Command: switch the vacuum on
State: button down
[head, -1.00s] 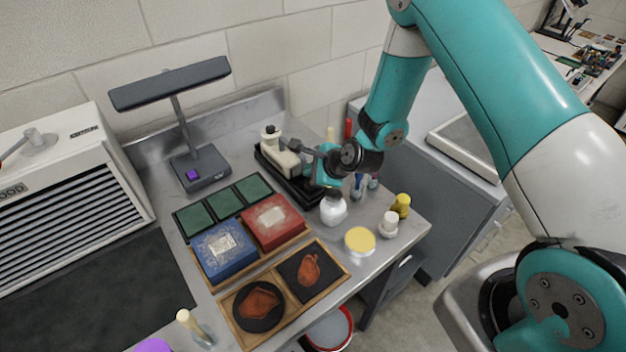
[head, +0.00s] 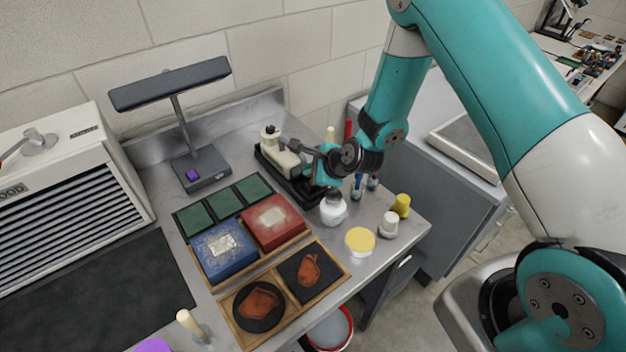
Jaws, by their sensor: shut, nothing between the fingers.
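A cream-coloured device (head: 284,157) with a dark knob on top sits in a black tray (head: 268,168) at the back of the metal bench; it looks like the vacuum, though no label is readable. My gripper (head: 302,148) is at its right side, low over the tray, with its dark fingers pointing left towards the device. The fingers look shut and empty. Whether they touch the device cannot be made out. My wrist hides the tray's right end, and no switch on the device can be told clearly.
A grey lamp (head: 200,172) with a purple button stands left of the tray. A blue box (head: 222,250) and a red box (head: 274,222) lie nearer the front.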

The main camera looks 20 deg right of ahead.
dwell(0.3)
jog(key=shift+f+b, duration=0.35)
jog(key=shift+f, duration=0.25)
dwell(0.5)
jog(key=shift+r+p, duration=0.35)
jog(key=shift+r, duration=0.25)
jog(key=shift+r+p, duration=2.35)
jog(key=shift+r, duration=0.65)
